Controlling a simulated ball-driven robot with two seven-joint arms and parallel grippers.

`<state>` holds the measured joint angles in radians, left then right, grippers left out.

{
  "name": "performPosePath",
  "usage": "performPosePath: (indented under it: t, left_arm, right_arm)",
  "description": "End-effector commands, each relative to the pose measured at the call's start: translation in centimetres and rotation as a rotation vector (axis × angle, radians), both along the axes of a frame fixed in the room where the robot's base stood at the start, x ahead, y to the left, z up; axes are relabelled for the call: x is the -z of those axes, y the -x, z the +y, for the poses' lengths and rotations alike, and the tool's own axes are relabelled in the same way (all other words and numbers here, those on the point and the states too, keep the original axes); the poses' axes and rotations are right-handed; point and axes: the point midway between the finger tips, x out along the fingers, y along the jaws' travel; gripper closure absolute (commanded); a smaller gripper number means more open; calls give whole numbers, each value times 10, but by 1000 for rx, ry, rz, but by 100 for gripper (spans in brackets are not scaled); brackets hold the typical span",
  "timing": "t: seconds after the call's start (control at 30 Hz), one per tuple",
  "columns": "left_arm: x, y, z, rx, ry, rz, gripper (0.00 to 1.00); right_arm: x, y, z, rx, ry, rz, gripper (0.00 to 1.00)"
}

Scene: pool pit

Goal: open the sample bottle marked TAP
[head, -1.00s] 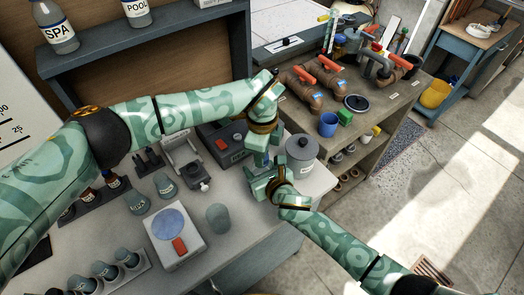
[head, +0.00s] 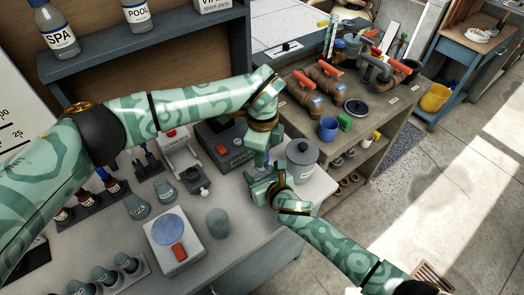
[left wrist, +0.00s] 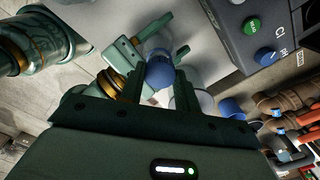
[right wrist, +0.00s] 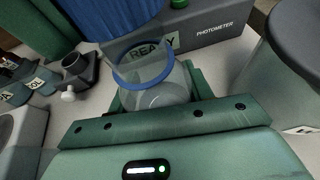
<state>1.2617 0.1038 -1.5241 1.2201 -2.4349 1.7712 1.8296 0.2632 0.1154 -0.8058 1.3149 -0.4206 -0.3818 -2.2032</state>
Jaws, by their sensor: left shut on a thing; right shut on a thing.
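My left gripper (head: 261,160) is above my right gripper (head: 262,186) over the table's right part in the head view. My left gripper (left wrist: 160,82) is shut on a blue cap (left wrist: 159,72). My right gripper (right wrist: 152,98) is shut on a clear bottle (right wrist: 158,95) with a blue ring (right wrist: 148,84) at its top. In the right wrist view the ribbed blue cap (right wrist: 108,14) is above the ring, with a see-through strip between them. I cannot tell whether the cap is fully clear of the neck. No TAP label is readable on this bottle.
A photometer (head: 232,148) stands behind the grippers. A grey lidded pot (head: 302,158) is close on their right. A scale (head: 174,238), a grey-green cup (head: 217,222) and racked bottles (head: 104,274) stand left. The SPA bottle (head: 58,36) and POOL bottle (head: 137,14) are shelved.

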Motion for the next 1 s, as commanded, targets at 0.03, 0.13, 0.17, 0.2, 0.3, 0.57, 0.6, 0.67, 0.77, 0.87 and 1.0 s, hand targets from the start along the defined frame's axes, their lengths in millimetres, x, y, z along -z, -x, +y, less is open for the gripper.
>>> performPosePath:
  t: [0.03, 0.13, 0.17, 0.2, 0.3, 0.57, 0.6, 0.67, 0.77, 0.87, 1.0]
  left_arm:
    - [-1, 0, 0, 0, 0, 0, 95]
    - [-7, -1, 0, 0, 1, -2, 95]
    - [-10, -1, 0, 0, 1, -2, 95]
    - [-15, -1, 0, 1, 1, -3, 95]
    - [-30, -1, 0, 0, 0, -3, 95]
    - [-40, 0, 0, 0, 0, 1, 95]
    - [-40, 0, 0, 0, 0, 0, 95]
    - [-40, 0, 0, 0, 0, 0, 95]
    - [-40, 0, 0, 0, 0, 0, 95]
    - [-40, 0, 0, 0, 0, 0, 95]
    - [-41, 0, 0, 0, 0, 0, 95]
  right_arm:
    - [0, 0, 0, 0, 0, 1, 100]
    - [0, 0, 0, 0, 0, 1, 100]
    - [0, 0, 0, 0, 0, 1, 100]
    - [1, 0, 0, 0, 0, 1, 100]
    - [0, 0, 0, 0, 0, 1, 100]
    - [0, 0, 0, 0, 0, 1, 100]
    - [0, 0, 0, 0, 0, 1, 47]
    - [0, 0, 0, 0, 0, 1, 30]
    - [0, 0, 0, 0, 0, 1, 24]
    - [0, 0, 0, 0, 0, 1, 24]
    - [-1, 2, -1, 0, 0, 1, 24]
